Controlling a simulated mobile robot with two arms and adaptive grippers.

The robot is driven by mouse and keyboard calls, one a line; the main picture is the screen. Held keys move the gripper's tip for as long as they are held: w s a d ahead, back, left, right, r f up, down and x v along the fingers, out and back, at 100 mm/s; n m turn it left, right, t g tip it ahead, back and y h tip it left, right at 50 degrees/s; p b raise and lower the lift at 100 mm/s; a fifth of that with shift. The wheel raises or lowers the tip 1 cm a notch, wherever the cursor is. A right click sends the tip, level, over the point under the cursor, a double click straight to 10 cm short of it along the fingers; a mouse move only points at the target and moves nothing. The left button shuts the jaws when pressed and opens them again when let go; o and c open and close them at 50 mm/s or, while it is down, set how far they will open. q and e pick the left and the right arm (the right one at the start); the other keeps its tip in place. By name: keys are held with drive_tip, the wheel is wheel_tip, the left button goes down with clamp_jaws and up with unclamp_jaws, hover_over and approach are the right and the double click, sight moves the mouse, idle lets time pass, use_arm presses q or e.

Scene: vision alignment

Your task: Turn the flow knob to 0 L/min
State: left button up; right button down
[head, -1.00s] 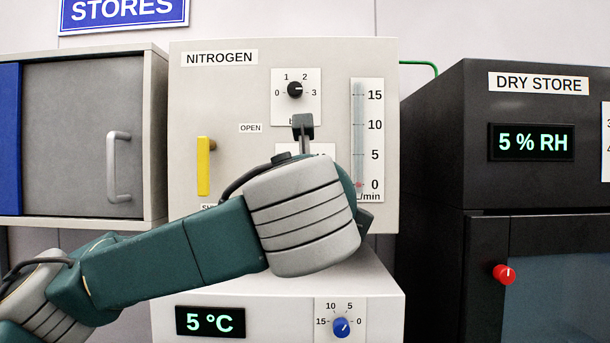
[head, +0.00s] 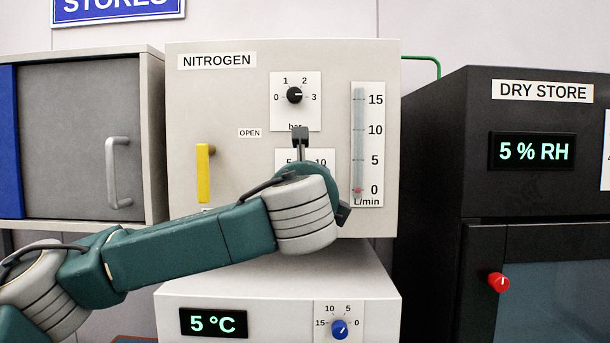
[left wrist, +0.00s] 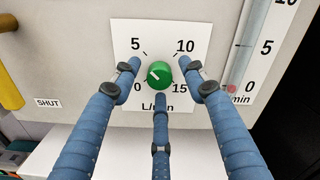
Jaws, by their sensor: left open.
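The green flow knob (left wrist: 159,74) sits on a white dial plate (left wrist: 120,30) marked 0, 5, 10 and 15 L/min. Its white pointer line points to the upper left, between 0 and 5. My left gripper (left wrist: 158,78) is open, its blue fingers spread around the knob at left, right and below. I cannot tell whether any finger touches it. In the head view my wrist hides the knob, and only the plate's top (head: 304,157) shows. The flow tube (head: 358,135) has a red marker near 0. My right gripper is not in view.
The nitrogen panel (head: 225,110) also carries a black pressure knob (head: 294,95) above the dial and a yellow lever (head: 203,175) at left. A blue knob (head: 340,328) is on the unit below. The dark dry store (head: 430,180) stands at right.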

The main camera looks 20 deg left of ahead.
use_arm(q)
clamp_jaws()
drive_tip(key=n+b, duration=1.4)
drive_tip(key=n, duration=0.3)
drive_tip(key=shift+d+f+n, duration=0.1)
drive_tip(key=shift+n, duration=0.2)
idle(0.4)
drive_tip(key=shift+n+b, duration=0.3)
unclamp_jaws()
